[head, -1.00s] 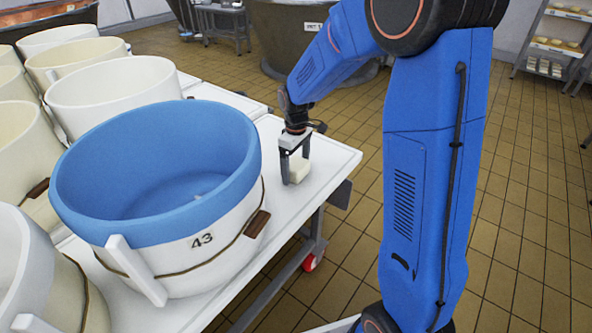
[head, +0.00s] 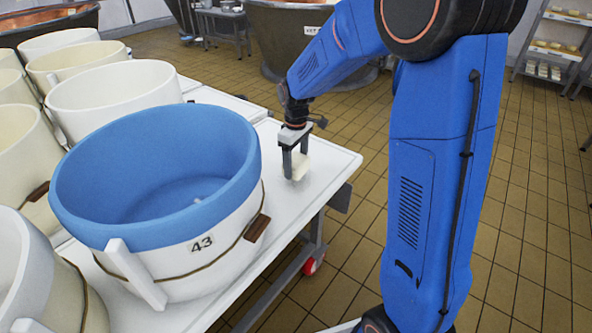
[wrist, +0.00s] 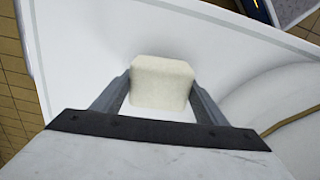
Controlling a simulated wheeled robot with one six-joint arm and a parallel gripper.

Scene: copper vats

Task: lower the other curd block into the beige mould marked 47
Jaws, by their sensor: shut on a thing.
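My gripper (head: 296,175) is shut on a small cream curd block (head: 301,167), just over the white table top to the right of the mould marked 43. I cannot tell how far the block is from the table top. In the wrist view the curd block (wrist: 161,82) sits between the two fingers (wrist: 160,98). I can read no number 47 on any mould in view. Several cream moulds (head: 115,92) stand on the left, with no readable numbers on the sides I see.
A white mould with a blue lining, marked 43 (head: 202,244), stands close to the left of my gripper. The white table (head: 330,163) ends just right of the block. Dark vats (head: 290,40) stand behind, and a shelf rack (head: 552,48) stands at the far right.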

